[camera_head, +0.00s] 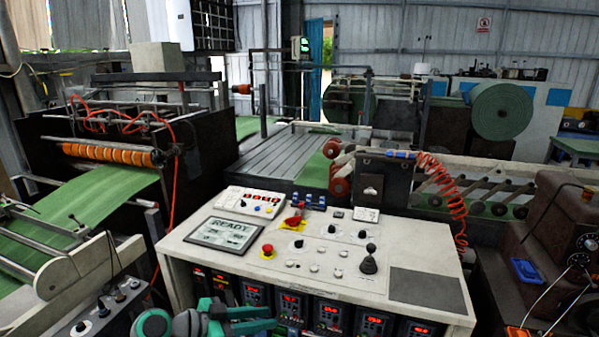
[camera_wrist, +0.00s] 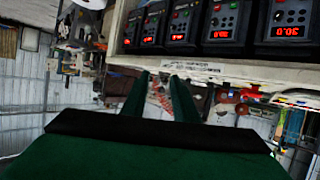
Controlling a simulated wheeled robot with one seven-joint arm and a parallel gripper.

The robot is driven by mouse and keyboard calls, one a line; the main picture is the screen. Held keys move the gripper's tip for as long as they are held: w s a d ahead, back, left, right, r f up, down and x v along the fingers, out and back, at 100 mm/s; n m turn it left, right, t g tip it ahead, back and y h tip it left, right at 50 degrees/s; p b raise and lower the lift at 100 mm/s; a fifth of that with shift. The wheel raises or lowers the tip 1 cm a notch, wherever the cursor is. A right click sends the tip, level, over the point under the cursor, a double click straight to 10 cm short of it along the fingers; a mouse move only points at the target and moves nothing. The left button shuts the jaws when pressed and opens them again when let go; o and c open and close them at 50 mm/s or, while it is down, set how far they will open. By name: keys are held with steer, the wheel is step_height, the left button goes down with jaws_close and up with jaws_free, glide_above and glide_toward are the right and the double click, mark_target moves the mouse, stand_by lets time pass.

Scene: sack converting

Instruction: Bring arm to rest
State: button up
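My gripper (camera_head: 272,318) is teal-green and low in the head view, in front of the control console (camera_head: 425,240). Its two fingers point to the right and are apart, with nothing between them. In the wrist view my gripper (camera_wrist: 159,78) also shows two separate green fingers with background visible in the gap. The wrist picture is turned over, with the console's front displays (camera_wrist: 222,20) along its top. Part of my arm shows at the bottom edge of the head view.
The console carries a READY screen (camera_head: 224,234), a red stop button (camera_head: 267,250) and a black joystick (camera_head: 369,259). A machine with green sheet (camera_head: 90,205) stands at left. A brown machine (camera_head: 540,245) with a coiled red hose (camera_head: 450,195) nearby stands at right.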

steer(key=s+d+f+n+t+y, duration=0.1)
steer(key=s+d+f+n+y, duration=0.15)
steer(key=f, duration=0.55)
steer(key=s+d+f+n+t+y, duration=0.1)
steer(key=s+d+f+n+t, duration=0.2)
steer(key=f, duration=0.5)
steer(key=s+d+f+n+y, duration=0.2)
steer(key=f+n, duration=0.2)
steer(key=f, duration=0.4)
steer(key=s+f+n+y, duration=0.2)
steer(key=s+f+y, duration=0.15)
steer(key=s, duration=0.35)
steer(key=s+r+n+t+y, duration=0.1)
steer(key=s+r+y, duration=0.1)
steer(key=s, duration=0.9)
steer(key=s+r+t+y, duration=0.2)
steer(key=s+r, duration=0.1)
steer(key=s, duration=0.8)
steer(key=s+d+r+t+h, duration=0.1)
steer(key=s+d+r, duration=0.1)
steer(key=s+r, duration=0.5)
step_height(320, 180, up, 2)
steer(key=shift+r+m+t, duration=0.2)
steer(key=shift+m+t, duration=0.2)
steer(key=shift+m, duration=0.05)
steer(key=shift+d, duration=0.1)
steer(key=shift+c, duration=0.4)
jaws_close()
